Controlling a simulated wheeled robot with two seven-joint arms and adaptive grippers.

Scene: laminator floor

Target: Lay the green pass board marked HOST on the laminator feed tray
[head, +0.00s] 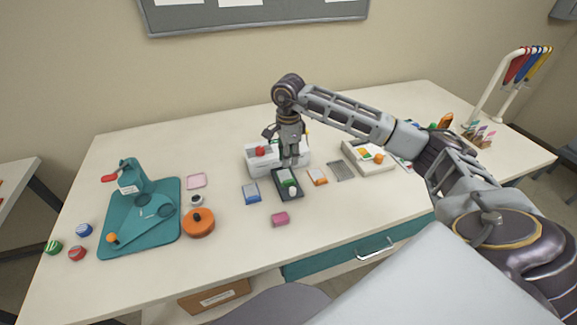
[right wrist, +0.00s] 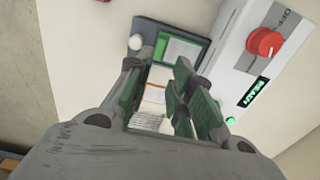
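The green board (head: 287,179) lies on the dark feed tray (head: 279,191) in front of the white laminator (head: 250,165). In the right wrist view the green board (right wrist: 180,50) lies within the dark tray (right wrist: 205,53); no marking on it is readable. My right gripper (head: 290,163) points down above the far end of the tray, next to the laminator. In its wrist view the fingers (right wrist: 158,85) stand apart with nothing held; an orange-edged board (right wrist: 154,95) and a grey one show beyond the gap. My left gripper is out of view.
A blue board (head: 251,193) lies left of the tray; an orange board (head: 317,177) and a grey one (head: 341,170) lie right. The laminator's red knob (right wrist: 264,42) is close to my fingers. The front right table is clear.

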